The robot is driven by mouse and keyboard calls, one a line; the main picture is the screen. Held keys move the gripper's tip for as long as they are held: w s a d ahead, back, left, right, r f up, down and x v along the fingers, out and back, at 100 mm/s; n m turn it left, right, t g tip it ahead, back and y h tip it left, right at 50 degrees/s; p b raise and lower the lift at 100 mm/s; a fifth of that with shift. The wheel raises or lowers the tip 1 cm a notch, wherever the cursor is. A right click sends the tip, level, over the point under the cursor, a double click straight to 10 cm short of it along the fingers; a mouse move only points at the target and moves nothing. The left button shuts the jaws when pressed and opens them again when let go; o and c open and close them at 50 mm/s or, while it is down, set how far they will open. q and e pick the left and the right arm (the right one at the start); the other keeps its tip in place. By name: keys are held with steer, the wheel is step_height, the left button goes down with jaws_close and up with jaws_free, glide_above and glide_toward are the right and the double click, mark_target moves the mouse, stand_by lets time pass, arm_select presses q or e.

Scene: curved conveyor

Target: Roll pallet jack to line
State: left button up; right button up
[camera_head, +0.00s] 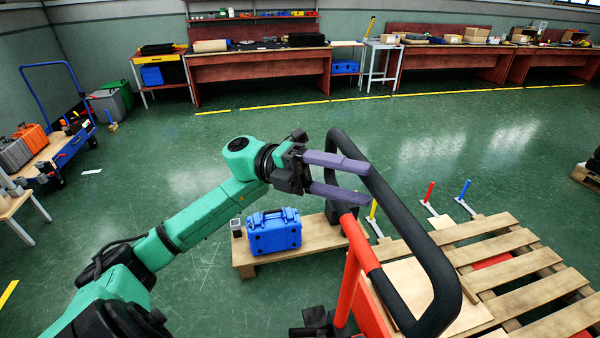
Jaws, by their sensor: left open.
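The pallet jack (345,283) stands at the lower right, with a red-orange shaft and a large black loop handle (412,236). Its forks are mostly hidden by a wooden pallet (521,299); bits of red show between the slats. My left gripper (368,181) has two purple fingers, held apart and pointing right. The fingers overlap the upper left side of the handle loop in the picture. I cannot tell whether they touch it. My right gripper is out of view. No line is clearly marked as the target; a yellow floor line (440,93) runs along the back.
A blue case (273,231) sits on a low wooden board (324,236) left of the jack. Red, blue and yellow posts stand behind the pallet. A blue cart (76,146) is at the left. Workbenches (258,67) line the back wall. The green floor between is open.

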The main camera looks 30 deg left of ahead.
arm_select(q)
steer(key=a+f+b, duration=0.1)
steer(key=a+b, duration=0.2)
steer(key=a, duration=0.8)
steer(key=shift+s+f, duration=0.25)
